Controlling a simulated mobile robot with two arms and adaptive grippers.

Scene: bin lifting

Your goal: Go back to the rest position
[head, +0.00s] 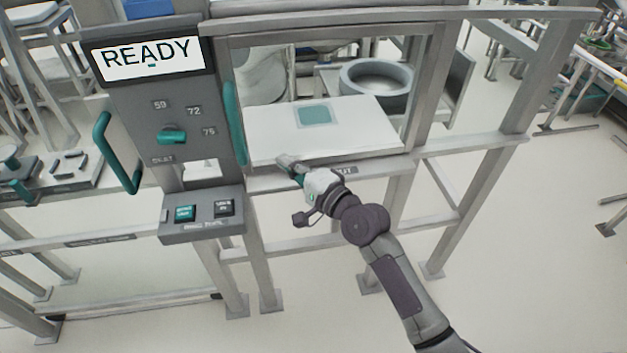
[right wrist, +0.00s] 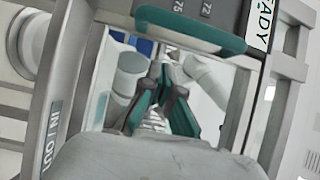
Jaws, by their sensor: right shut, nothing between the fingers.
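My right gripper (head: 284,162) is shut and empty. In the head view it is at the front edge of the white shelf (head: 360,135) inside the framed opening, just right of the teal vertical handle (head: 234,122). I cannot tell whether it touches the shelf or frame. In the right wrist view its teal fingers (right wrist: 162,78) come together in front of the opening, with the teal handle (right wrist: 190,25) above them. My left gripper is in neither view.
A grey control panel (head: 124,120) with a lit READY sign (head: 150,59), a dial (head: 172,137) and a button box (head: 203,214) stands left of the opening. A round grey basin (head: 376,84) is behind. The floor at right (head: 530,260) is clear.

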